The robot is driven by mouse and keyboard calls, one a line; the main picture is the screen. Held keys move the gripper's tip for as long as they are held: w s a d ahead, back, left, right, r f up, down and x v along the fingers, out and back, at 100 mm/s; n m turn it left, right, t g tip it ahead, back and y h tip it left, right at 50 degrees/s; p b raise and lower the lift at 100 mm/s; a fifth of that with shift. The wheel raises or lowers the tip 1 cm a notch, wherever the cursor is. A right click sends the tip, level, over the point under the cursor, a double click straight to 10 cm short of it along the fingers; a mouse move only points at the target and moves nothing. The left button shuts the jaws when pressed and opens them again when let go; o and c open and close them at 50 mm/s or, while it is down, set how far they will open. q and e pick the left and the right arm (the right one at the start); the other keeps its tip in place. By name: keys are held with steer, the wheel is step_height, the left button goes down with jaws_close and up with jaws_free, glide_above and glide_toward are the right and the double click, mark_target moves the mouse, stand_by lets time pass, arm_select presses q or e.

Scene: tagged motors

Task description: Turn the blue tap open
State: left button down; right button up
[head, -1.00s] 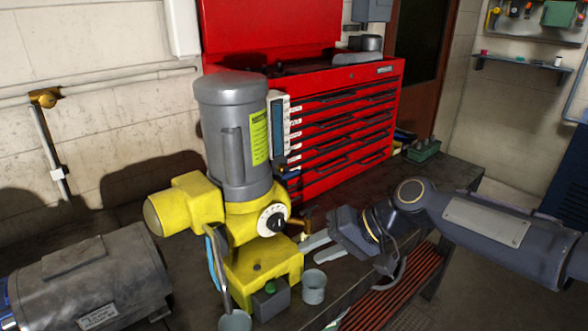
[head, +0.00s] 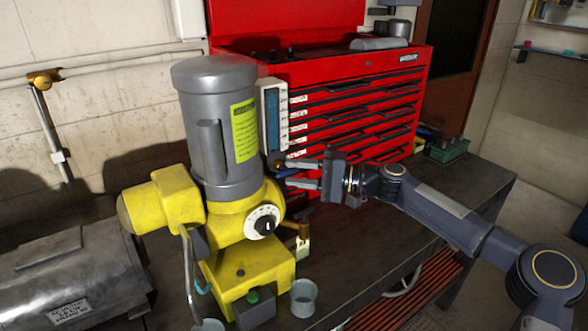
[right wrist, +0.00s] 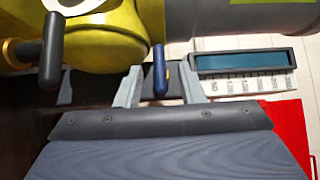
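The blue tap's lever (right wrist: 159,72) shows in the right wrist view, hanging from a brass fitting beside the yellow housing. In the head view the blue tap (head: 287,172) is small, just below the gauge and partly hidden by my fingers. My right gripper (head: 303,174) comes in from the right with its fingers apart, one above the other. In the wrist view the right gripper's fingers (right wrist: 160,88) stand on both sides of the blue lever, with gaps on each side. My left gripper is out of view.
A yellow and grey motor (head: 215,130) stands on the dark bench (head: 430,205). A gauge (head: 272,115) is above the tap. A second, brass tap (head: 303,231) sits lower, and its dark lever (right wrist: 52,50) shows in the wrist view. The red tool chest (head: 400,75) is behind.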

steer(key=shift+a, duration=0.5)
steer(key=shift+c, duration=0.4)
jaws_close()
